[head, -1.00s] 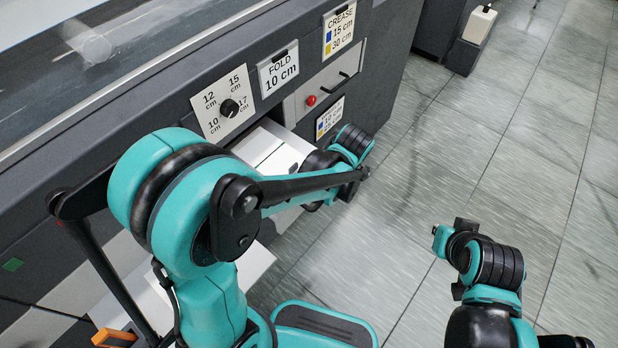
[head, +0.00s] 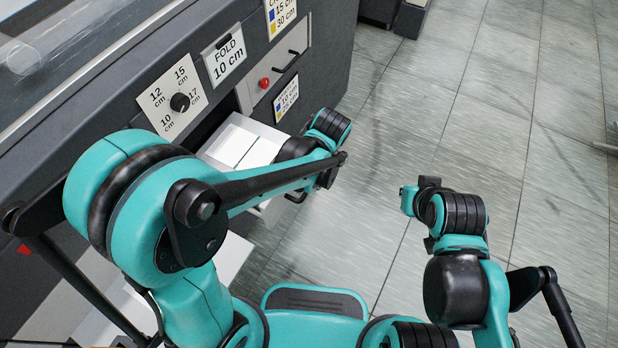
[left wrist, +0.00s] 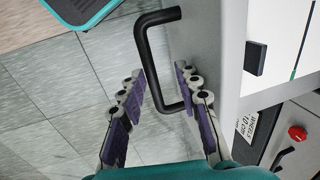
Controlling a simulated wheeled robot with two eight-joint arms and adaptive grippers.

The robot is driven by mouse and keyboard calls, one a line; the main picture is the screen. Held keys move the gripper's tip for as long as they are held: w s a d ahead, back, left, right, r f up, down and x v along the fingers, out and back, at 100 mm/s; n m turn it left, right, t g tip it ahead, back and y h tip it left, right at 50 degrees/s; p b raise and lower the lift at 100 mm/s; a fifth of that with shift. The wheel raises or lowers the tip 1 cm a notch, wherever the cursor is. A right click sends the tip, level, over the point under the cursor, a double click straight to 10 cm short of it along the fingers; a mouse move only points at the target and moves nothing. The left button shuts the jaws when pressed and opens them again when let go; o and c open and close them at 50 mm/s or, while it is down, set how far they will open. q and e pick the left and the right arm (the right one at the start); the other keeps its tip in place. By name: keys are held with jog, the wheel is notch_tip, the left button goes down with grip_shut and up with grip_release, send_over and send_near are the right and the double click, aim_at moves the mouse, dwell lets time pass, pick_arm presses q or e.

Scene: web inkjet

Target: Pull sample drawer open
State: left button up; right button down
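The sample drawer (head: 266,129) stands out from the dark machine in the head view, with white sheets inside. Its grey front panel (left wrist: 210,45) fills the upper middle of the left wrist view. A black bar handle (left wrist: 147,65) projects from that panel. My left gripper (left wrist: 158,76) has its purple-padded fingers apart, one on each side of the handle, with visible gaps. In the head view my left arm covers part of the drawer and hides the fingers. My right gripper (head: 425,188) is over the floor, away from the machine; its fingers are too unclear to judge.
The machine front carries a dial panel (head: 172,98), a "FOLD 10 cm" label (head: 224,57) and a red button (head: 264,83). The button also shows in the left wrist view (left wrist: 297,132). Tiled floor (head: 380,215) to the right is clear.

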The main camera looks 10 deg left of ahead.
pick_arm(q)
jog(key=shift+r, duration=0.1)
notch_tip(320, 180, up, 12)
jog(key=d, duration=0.2)
jog(key=shift+s+f, duration=0.2)
jog(key=shift+s, duration=0.25)
dwell(0.3)
jog(key=s+a+n+t+h, duration=0.1)
jog(key=s+a+n+t, duration=0.1)
jog(key=a, duration=0.5)
jog(key=s+a+n+t+h, duration=0.1)
jog(key=s+a+n+t, duration=0.1)
jog(key=s+a+t, duration=0.2)
jog(key=shift+s+a, duration=0.3)
jog(key=shift+a, duration=1.6)
jog(key=shift+f, duration=0.1)
